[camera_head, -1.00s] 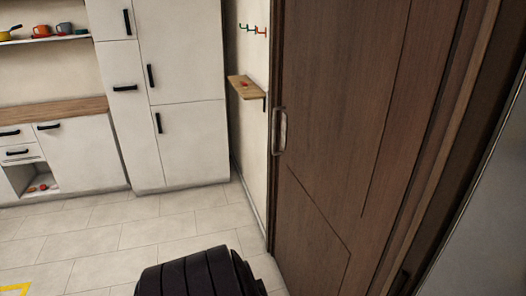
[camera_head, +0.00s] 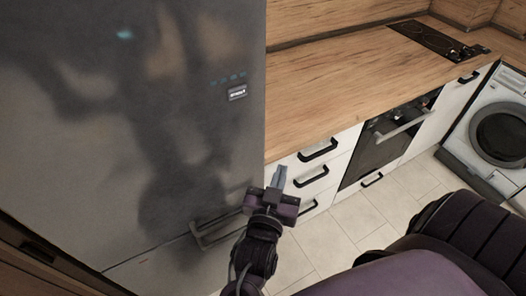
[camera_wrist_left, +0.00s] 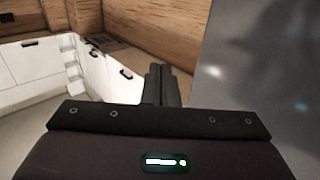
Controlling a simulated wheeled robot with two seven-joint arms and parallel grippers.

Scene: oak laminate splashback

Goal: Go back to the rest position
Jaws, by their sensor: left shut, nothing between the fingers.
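My left gripper (camera_head: 280,178) shows in the head view at the lower middle, in front of the right edge of the grey fridge and the white drawers. Its fingers are together and hold nothing. In the left wrist view the shut fingers (camera_wrist_left: 162,84) point ahead, with the fridge close on the right. My right gripper is in neither view.
The grey fridge (camera_head: 120,120) fills the left of the head view, with a handle (camera_head: 215,232) low on it. A wooden counter (camera_head: 350,85) with a black hob (camera_head: 438,40) runs right above drawers and an oven (camera_head: 385,140). A washing machine (camera_head: 500,130) stands far right. Pale floor (camera_head: 370,220) lies below.

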